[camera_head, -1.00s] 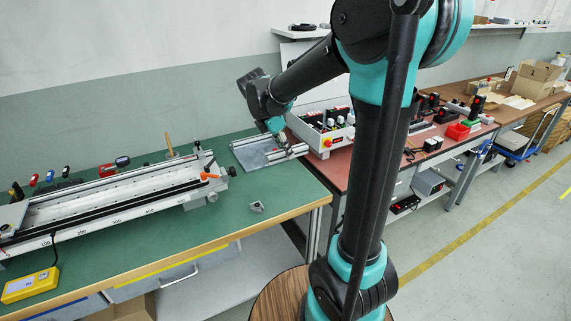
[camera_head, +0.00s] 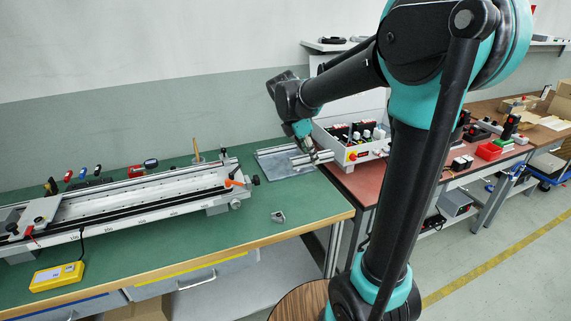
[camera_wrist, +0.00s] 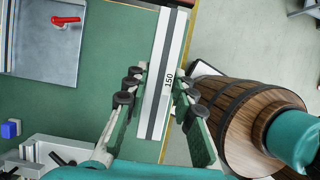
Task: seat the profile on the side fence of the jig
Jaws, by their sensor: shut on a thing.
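The profile (camera_wrist: 171,60) is a long pale bar with a dark stripe and the mark 150. My gripper (camera_wrist: 160,88) is shut on it, with fingers on both long sides. In the head view, my gripper (camera_head: 311,153) holds the profile (camera_head: 325,156) by the table's right end. The jig (camera_wrist: 40,65) is a grey plate with a red lever at upper left in the wrist view; its plate (camera_head: 270,163) also shows in the head view. In the wrist view, green tabletop shows between the plate and the profile. I cannot make out the side fence clearly.
A long rail fixture (camera_head: 150,195) lies on the green table (camera_head: 225,250), with a small grey block (camera_head: 279,217) to its right. A yellow meter (camera_head: 57,276) is at the front left. A white control box (camera_head: 350,145) stands just right of my gripper.

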